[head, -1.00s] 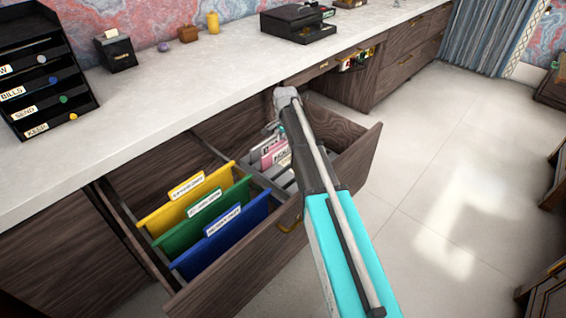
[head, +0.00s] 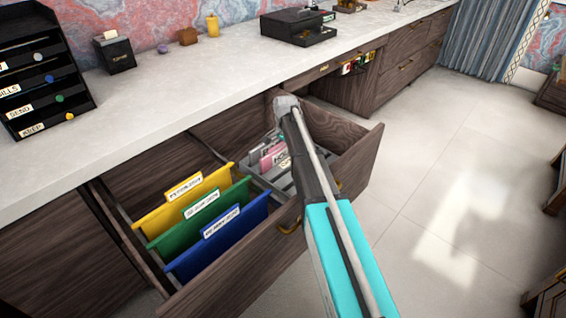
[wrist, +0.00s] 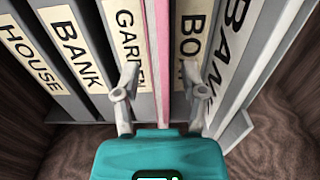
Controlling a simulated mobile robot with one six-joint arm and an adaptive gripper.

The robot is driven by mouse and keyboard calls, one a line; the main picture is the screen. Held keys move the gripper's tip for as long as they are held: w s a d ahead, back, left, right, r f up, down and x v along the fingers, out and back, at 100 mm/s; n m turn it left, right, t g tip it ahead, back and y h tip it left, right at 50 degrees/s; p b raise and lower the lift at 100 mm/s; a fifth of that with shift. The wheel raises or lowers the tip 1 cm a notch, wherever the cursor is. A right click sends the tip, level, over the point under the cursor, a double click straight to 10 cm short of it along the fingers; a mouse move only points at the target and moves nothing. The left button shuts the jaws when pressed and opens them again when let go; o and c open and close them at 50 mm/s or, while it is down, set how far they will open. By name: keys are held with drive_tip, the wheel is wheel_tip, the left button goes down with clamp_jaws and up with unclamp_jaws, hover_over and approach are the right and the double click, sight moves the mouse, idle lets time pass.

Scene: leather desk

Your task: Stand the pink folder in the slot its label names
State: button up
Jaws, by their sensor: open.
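In the wrist view my gripper (wrist: 162,92) is open, its two grey fingers spread above the slots. A thin pink edge (wrist: 163,60) runs upright between the fingers, between the dividers labelled GARDEN (wrist: 131,45) and BO... (wrist: 191,45). Slots labelled HOUSE (wrist: 27,58) and BANK (wrist: 75,55) are at the left. In the head view pink pieces (head: 281,158) show in the grey rack; my arm hides the fingertips.
The open wooden drawer (head: 352,158) also holds yellow (head: 160,217), green (head: 180,235) and blue (head: 200,258) hanging folders at its left. Its walls stand close around the rack. A black letter tray (head: 40,85) stands on the pale desktop (head: 190,90). The floor at right is clear.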

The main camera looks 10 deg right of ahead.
clamp_jaws()
drive_tip(key=shift+r, duration=0.15)
idle(0.5)
wheel_tip(320, 180, up, 18)
drive_tip(key=p, duration=1.8)
